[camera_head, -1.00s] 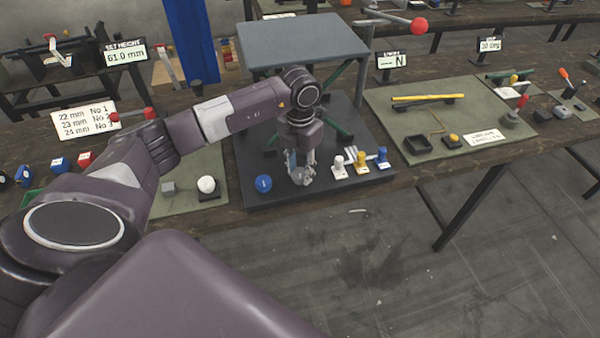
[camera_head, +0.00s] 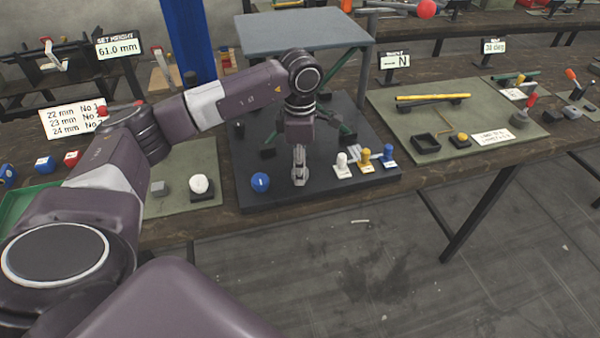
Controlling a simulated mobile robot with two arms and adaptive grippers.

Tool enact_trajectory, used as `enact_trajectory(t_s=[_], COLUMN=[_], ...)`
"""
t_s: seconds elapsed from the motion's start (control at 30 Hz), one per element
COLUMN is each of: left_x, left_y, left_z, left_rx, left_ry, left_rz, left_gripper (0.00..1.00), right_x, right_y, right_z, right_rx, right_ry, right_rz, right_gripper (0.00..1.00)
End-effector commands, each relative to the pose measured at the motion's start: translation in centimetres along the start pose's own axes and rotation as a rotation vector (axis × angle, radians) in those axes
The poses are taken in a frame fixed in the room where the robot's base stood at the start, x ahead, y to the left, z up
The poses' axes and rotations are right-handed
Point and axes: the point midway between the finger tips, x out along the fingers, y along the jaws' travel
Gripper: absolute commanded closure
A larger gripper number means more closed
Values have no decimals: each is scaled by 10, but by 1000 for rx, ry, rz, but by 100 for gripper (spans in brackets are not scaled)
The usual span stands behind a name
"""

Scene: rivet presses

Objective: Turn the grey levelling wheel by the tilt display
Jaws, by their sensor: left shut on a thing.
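My left gripper (camera_head: 299,180) points down over the front of the black base plate (camera_head: 290,202), between a blue ball-like knob (camera_head: 260,182) and three small knobs. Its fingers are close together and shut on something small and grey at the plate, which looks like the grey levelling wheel. The fingers and wrist hide most of it. No tilt display can be made out beside it; my arm covers part of that area. My right gripper is not in view.
A grey raised platform (camera_head: 300,32) stands behind my wrist. A green mat (camera_head: 445,115) with a yellow bar (camera_head: 432,97) lies to the right.

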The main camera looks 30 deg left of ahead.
Motion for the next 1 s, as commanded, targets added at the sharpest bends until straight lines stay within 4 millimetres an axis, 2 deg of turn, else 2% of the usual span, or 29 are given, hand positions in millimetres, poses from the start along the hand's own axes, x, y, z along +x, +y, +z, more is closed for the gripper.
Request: enact_trajectory(t_s=[0.1,0.4,0.97,1.0], left_x=[1,0,-1,-1], left_y=[1,1,1,1], left_z=[0,0,0,0], left_rx=[75,193,221,221], left_ry=[-2,-1,-1,-1], left_rz=[3,3,3,3], left_gripper=[93,93,93,66], right_x=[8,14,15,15], right_y=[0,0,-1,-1], right_z=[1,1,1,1], right_rx=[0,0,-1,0], right_ry=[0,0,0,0], right_rz=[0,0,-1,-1], right_gripper=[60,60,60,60])
